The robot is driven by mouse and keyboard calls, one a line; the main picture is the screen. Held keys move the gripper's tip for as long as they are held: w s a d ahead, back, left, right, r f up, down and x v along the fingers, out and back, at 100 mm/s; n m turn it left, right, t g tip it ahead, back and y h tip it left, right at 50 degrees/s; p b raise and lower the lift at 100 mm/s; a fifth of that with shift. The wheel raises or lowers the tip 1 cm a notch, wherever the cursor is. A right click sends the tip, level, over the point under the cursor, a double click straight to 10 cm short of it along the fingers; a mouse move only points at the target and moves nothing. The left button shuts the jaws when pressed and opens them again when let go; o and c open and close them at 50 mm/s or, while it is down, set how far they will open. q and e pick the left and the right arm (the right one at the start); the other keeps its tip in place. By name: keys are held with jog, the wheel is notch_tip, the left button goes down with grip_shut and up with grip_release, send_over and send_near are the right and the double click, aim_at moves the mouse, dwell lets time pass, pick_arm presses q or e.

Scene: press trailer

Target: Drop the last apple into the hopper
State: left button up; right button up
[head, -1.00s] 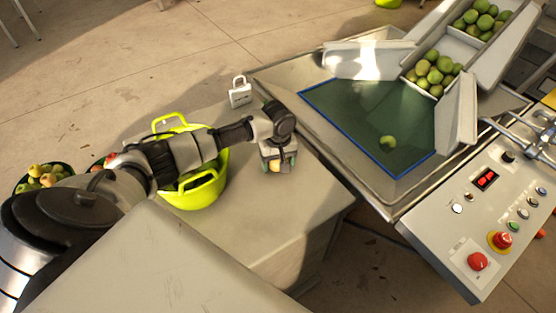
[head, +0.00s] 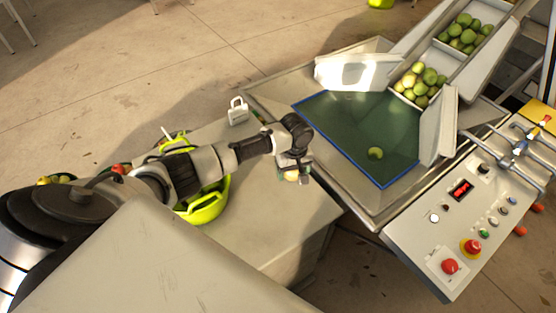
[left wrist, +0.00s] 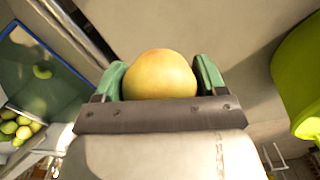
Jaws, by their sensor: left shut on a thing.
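My left gripper (head: 293,174) is shut on a yellow-orange apple and holds it above the grey table, near the table edge that faces the hopper. In the left wrist view the apple (left wrist: 160,75) sits between the two green fingers. The hopper (head: 345,188) is a metal tray with a green, blue-edged floor, to the right of the gripper. One green apple (head: 375,153) lies on that floor. It also shows in the left wrist view (left wrist: 42,71). My right gripper is not in view.
A yellow-green basket (head: 208,205) stands on the table (head: 262,225), partly behind my left arm. A white padlock-shaped object (head: 238,112) stands near the table's back edge. A conveyor with several apples (head: 420,82) rises behind the hopper. A control panel (head: 440,235) is at right.

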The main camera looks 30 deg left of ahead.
pick_arm(q)
jog(key=d+r+p, duration=0.3)
jog(key=d, duration=0.2)
jog(key=shift+w+d+r, duration=0.15)
jog(key=shift+w+d, duration=0.1)
jog(key=shift+w, duration=0.1)
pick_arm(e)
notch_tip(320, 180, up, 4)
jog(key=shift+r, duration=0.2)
